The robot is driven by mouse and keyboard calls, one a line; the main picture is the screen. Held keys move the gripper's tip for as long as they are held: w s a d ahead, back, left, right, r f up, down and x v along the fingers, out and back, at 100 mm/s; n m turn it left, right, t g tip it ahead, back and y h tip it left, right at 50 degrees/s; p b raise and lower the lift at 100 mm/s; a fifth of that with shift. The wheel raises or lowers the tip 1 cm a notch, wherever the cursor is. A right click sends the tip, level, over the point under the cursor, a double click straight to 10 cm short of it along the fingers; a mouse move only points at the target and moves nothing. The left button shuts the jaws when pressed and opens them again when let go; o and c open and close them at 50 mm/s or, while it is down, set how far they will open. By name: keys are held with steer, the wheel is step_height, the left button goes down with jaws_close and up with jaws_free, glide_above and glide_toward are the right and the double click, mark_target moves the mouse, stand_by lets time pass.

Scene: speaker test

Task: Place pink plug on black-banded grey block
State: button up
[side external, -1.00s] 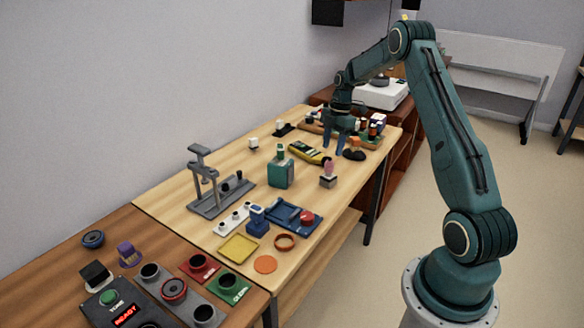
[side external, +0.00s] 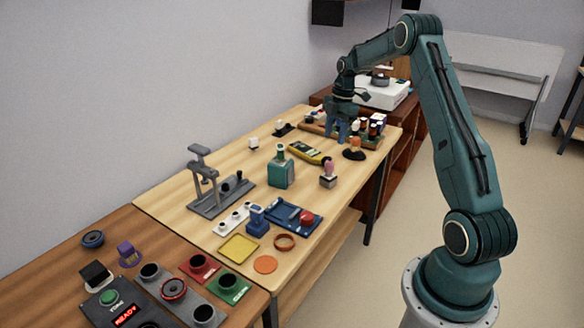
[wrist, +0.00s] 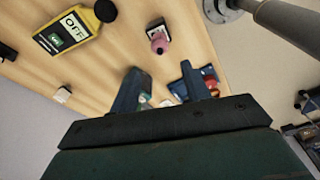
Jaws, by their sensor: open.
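The pink plug (side external: 328,169) stands upright on top of the small grey block (side external: 328,182), near the table's right edge. In the wrist view the pink plug (wrist: 160,44) shows against the block (wrist: 157,28), whose edge looks dark. How deeply the plug is seated is too small to tell. My gripper (side external: 335,138) is above the far part of the table, behind and apart from the plug and block. In the wrist view my gripper (wrist: 165,90) has its fingers spread with nothing held between them.
A yellow meter (side external: 309,153) lies left of the block, and a green bottle (side external: 281,172) stands nearer. A black-based orange item (side external: 354,150) is close to my gripper. A wooden rack of small bottles (side external: 369,141) is at the far end. A blue tray (side external: 293,216) lies in front.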

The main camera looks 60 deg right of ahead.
steer(key=s+a+r+m+t+h, duration=0.1)
steer(key=s+a+r+m, duration=0.2)
steer(key=a+r, duration=0.65)
steer(key=s+a+r+m+t+h, duration=0.1)
steer(key=s+a+r+m, duration=0.15)
steer(key=a+r, duration=0.7)
steer(key=s+a+f+m+t, duration=0.2)
steer(key=s+a+m, duration=0.6)
steer(key=s+a, duration=0.8)
steer(key=shift+s+f+t, duration=0.2)
steer(key=shift+s+t, duration=0.3)
steer(key=shift+s, duration=0.85)
